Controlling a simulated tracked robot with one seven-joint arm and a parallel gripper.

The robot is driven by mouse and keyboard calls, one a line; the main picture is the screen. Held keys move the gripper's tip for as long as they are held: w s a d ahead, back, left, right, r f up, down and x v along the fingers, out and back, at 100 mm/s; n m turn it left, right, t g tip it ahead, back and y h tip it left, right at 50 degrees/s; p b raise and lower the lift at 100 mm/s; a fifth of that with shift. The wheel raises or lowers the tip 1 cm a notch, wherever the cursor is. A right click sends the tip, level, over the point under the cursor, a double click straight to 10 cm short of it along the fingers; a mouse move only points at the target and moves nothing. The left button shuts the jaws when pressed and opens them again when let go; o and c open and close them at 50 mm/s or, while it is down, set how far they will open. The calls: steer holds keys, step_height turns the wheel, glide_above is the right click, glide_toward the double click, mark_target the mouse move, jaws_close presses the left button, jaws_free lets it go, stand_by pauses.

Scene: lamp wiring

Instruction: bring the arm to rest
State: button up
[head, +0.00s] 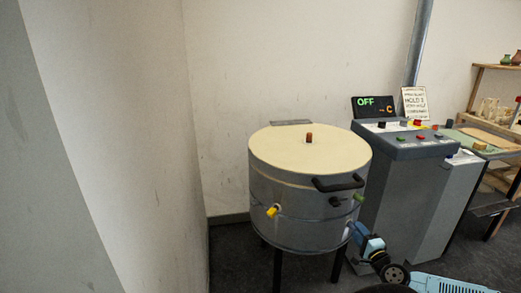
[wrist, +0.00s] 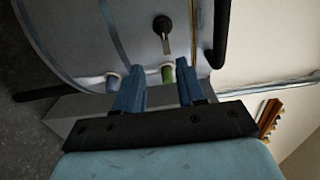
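My gripper (wrist: 160,66) is open in the wrist view, with its two blue fingers apart and pointing at the kiln wall. A green peg (wrist: 168,74) on the kiln shows in the gap between the fingers, nearer the right one; I cannot tell how far beyond the tips it is. Nothing is gripped. In the head view my arm (head: 372,245) is low at the right side of the round grey kiln (head: 310,225). The green peg (head: 360,197) is above it there.
The kiln has a cream lid (head: 300,150), a black handle (head: 338,184) and a yellow peg (head: 272,211). A grey console (head: 410,190) with several buttons stands close on the right; its display (head: 373,106) reads OFF. A wall (head: 130,130) borders the left; shelving (head: 490,85) stands far right.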

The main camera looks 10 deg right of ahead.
steer(key=s+a+f+n+g+y, duration=0.35)
steer(key=a+f+n+g, duration=0.25)
steer(key=n+g, duration=0.4)
step_height(320, 180, up, 27)
steer(key=s+a+n+g+h, duration=0.1)
steer(key=a+n+g+h, duration=0.2)
steer(key=n+g+h, duration=0.25)
steer(key=s+a+r+n+t, duration=0.1)
steer(key=s+a+r, duration=0.5)
steer(key=r, duration=0.3)
steer(key=s+a+r+n+t+y, duration=0.1)
steer(key=s+a+r+t, duration=0.1)
steer(key=s+a+r, duration=0.5)
steer(key=v, duration=0.4)
steer(key=shift+a, duration=0.25)
